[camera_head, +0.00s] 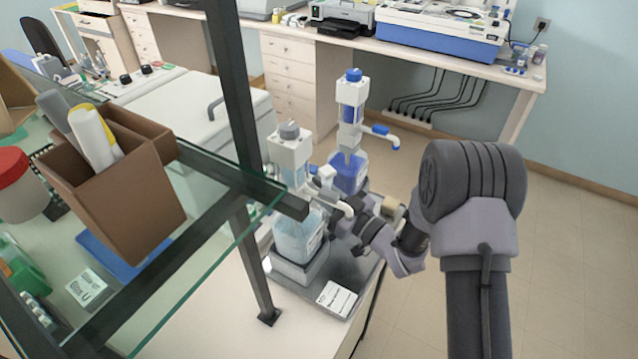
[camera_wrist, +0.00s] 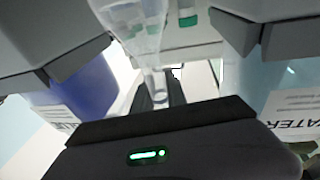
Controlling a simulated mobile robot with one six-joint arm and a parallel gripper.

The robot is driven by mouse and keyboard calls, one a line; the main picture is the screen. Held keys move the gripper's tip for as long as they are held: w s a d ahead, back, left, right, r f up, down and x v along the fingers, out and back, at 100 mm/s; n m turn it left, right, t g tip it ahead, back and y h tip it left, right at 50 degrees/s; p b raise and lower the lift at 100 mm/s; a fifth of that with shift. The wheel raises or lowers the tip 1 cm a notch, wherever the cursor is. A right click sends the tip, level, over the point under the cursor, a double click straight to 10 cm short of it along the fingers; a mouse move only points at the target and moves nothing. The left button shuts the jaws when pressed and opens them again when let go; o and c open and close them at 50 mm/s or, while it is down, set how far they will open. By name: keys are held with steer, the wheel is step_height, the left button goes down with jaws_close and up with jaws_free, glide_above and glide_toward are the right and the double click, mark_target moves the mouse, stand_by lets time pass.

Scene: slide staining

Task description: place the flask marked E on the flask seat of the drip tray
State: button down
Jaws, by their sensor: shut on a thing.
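My gripper (camera_head: 354,226) is low between two dispenser bottles at the drip tray (camera_head: 352,271). In the wrist view its grey fingers stand left and right of a clear, tapering glass vessel (camera_wrist: 140,22), which I take to be the flask. My gripper is shut on it. No E can be read, and in the head view I cannot make the flask out clearly behind the bottle and gripper. The flask seat is hidden. I cannot tell whether the flask touches the tray.
The clear-liquid bottle (camera_head: 297,236) with a grey-capped dispenser stands close left of my gripper, its label partly reading "WATER" in the wrist view. The blue bottle (camera_head: 349,172) stands behind. A glass shelf (camera_head: 200,258) and its dark post (camera_head: 233,90) are at left.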

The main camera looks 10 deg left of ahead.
steer(key=shift+f+b, duration=0.3)
steer(key=shift+b, duration=0.2)
steer(key=shift+a+f+b, duration=0.1)
steer(key=shift+f+b, duration=0.2)
steer(key=shift+b, duration=0.1)
steer(key=c, duration=1.3)
jaws_free()
steer(key=shift+c, duration=0.2)
steer(key=shift+r, duration=0.1)
